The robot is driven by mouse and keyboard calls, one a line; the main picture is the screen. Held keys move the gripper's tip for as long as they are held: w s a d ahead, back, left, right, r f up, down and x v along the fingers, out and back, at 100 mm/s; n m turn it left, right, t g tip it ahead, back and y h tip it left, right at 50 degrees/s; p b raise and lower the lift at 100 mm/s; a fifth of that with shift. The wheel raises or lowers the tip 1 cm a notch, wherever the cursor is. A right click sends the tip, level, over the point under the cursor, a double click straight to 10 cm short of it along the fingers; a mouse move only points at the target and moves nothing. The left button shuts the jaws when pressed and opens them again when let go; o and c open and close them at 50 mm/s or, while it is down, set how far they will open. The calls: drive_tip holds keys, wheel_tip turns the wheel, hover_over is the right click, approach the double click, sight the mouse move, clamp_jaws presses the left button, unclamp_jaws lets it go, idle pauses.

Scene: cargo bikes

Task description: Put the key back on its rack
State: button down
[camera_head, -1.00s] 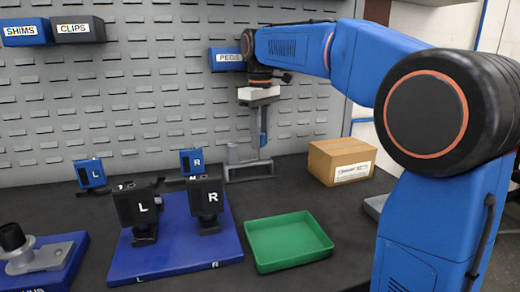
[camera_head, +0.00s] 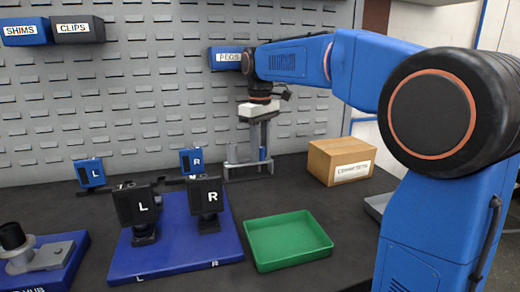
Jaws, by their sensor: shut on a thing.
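My gripper (camera_head: 262,150) hangs at the back of the bench, below its pale mount, with its grey fingers pointing down. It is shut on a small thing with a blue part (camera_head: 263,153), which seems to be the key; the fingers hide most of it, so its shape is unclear. A low grey stand (camera_head: 232,165), which looks like the rack, is on the bench in front of the panel. The fingers and held thing overlap it in the picture. I cannot tell whether they touch it.
A blue board (camera_head: 170,250) carries two black units marked L (camera_head: 136,205) and R (camera_head: 206,196). An empty green tray (camera_head: 288,241) and a cardboard box (camera_head: 341,161) stand right of it. A slatted wall panel (camera_head: 130,80) with a PEGS bin (camera_head: 225,57) rises behind.

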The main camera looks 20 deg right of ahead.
drive_tip(key=shift+f, duration=0.2)
drive_tip(key=c, duration=1.4)
unclamp_jaws()
drive_tip(key=shift+c, duration=0.2)
drive_tip(key=shift+s+f, duration=0.1)
drive_tip(key=shift+f, duration=0.05)
wheel_tip(320, 180, up, 14)
drive_tip(key=shift+f, duration=0.25)
